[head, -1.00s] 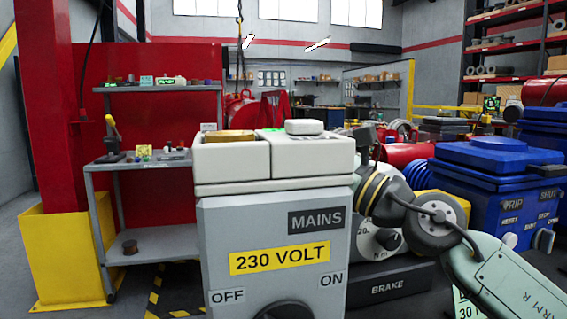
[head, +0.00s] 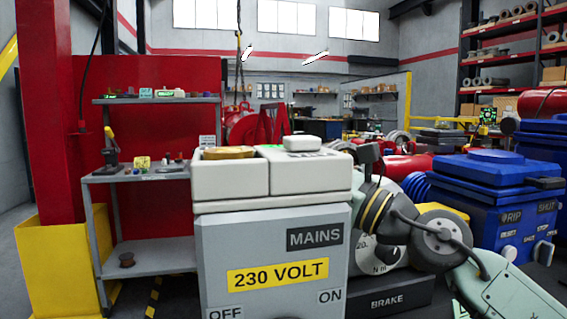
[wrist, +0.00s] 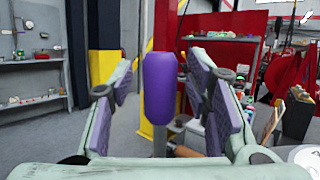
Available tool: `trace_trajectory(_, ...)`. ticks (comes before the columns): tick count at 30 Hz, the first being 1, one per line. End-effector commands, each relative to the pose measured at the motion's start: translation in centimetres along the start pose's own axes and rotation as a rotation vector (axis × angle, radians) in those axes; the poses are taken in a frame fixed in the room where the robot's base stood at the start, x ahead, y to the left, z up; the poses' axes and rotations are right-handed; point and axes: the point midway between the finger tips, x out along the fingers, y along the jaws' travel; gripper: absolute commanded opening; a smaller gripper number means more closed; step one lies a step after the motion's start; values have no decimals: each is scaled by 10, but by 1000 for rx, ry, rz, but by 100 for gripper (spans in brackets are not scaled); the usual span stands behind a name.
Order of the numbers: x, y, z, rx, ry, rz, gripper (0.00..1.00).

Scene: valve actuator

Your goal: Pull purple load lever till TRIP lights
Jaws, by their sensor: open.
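The purple load lever (wrist: 160,88) stands upright in the wrist view, a purple grip on a grey shaft. My gripper (wrist: 160,98) is open, with one purple-padded finger on each side of the lever. Gaps show between the pads and the grip, so it is not held. The lever and my gripper do not show in the head view; the mains box hides that area. The blue actuator (head: 490,190) at the right bears TRIP (head: 511,217) and SHUT labels. I cannot tell whether a TRIP lamp is lit.
The grey mains box (head: 270,250), marked 230 VOLT, fills the front centre in the head view. A brake unit (head: 388,302) with a dial is behind my arm. A grey shelf (head: 150,180) stands at the left beside a red post with a yellow base (head: 58,255).

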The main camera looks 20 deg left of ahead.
Motion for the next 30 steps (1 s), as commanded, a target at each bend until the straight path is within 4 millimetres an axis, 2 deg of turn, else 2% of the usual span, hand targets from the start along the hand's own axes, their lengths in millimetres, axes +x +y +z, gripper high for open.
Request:
trace_trajectory(9, -66, -1, 1, 0, -5, -5, 44)
trace_trajectory(15, -98, 0, 0, 0, -3, -2, 44)
trace_trajectory(21, -111, 0, 0, -1, -2, -1, 44)
trace_trajectory(28, -112, 0, 0, -1, -1, 0, 44)
trace_trajectory(30, -112, 0, 0, -1, -1, 0, 40)
